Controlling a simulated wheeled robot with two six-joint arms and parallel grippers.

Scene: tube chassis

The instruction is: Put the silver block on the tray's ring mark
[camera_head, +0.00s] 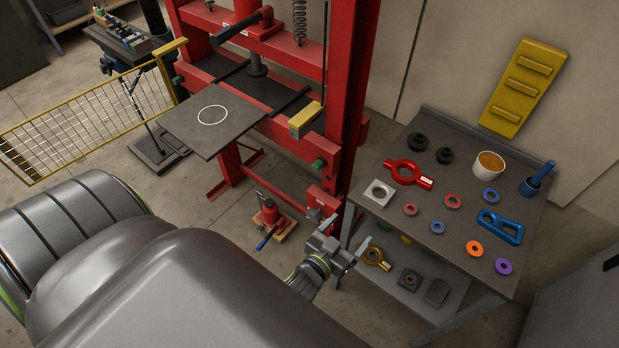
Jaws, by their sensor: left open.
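The silver block (379,193) is a square, pale metal piece with a round hole. It lies at the near left corner of the grey side table's top. The tray (178,124) is a flat dark plate on the red press, at upper left. Its white ring mark (212,115) is bare. My left gripper (346,234) is open and empty, below and left of the silver block in the picture and apart from it. My right gripper is not in view.
The side table (443,259) also holds a red ring tool (408,174), black knobs, coloured rings, a white cup (488,165) and a blue holder (499,227). The red press column (348,110) stands between table and tray. A yellow mesh guard (85,125) is left of the tray.

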